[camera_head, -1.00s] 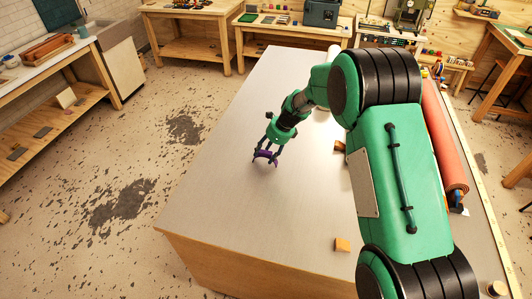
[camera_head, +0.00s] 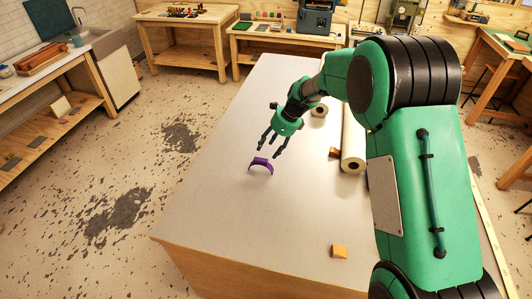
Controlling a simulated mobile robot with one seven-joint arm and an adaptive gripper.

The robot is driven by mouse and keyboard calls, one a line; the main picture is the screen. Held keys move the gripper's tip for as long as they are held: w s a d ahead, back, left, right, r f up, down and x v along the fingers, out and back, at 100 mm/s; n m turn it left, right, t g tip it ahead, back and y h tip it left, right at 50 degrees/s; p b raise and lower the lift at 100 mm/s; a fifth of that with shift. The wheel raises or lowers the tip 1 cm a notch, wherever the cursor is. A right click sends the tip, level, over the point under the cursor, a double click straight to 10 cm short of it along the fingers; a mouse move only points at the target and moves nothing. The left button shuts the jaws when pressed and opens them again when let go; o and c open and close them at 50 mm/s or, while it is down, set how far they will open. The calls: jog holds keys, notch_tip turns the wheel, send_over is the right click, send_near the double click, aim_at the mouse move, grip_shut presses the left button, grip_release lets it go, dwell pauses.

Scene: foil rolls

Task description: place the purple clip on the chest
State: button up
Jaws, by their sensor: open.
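The purple clip (camera_head: 261,161), a small arch-shaped band, stands on the grey top of the wide wooden-sided block (camera_head: 205,205), which looks like the chest. Its open side faces down. My gripper (camera_head: 268,153) is open, with its two fingers spread just behind and above the clip. It looks empty and apart from the clip, though the gap at the fingertips is small in this view.
My arm hides the right side. The left part of the top is clear.

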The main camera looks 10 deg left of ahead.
jog(key=shift+v, duration=1.2)
jog(key=s+d+r+n+t+h, duration=0.1)
jog(key=s+d+r+n, duration=0.3)
jog(key=s+d+r, duration=0.6)
jog(key=s+d+r+n+t, duration=0.2)
jog(key=s+d+r+n, duration=0.35)
jog(key=d+r, duration=0.7)
jog(key=s+d+r+n+t+h, duration=0.1)
jog(key=s+d+n, duration=0.3)
jog(key=s+d, duration=0.4)
jog(key=s+d+r+n+t+h, duration=0.1)
jog(key=s+d+n, duration=0.4)
jog(key=s, duration=1.5)
jog(key=d+r+h, duration=0.1)
jog(key=d, duration=0.2)
jog(key=shift+s+d, duration=0.15)
jog(key=shift+s, duration=0.25)
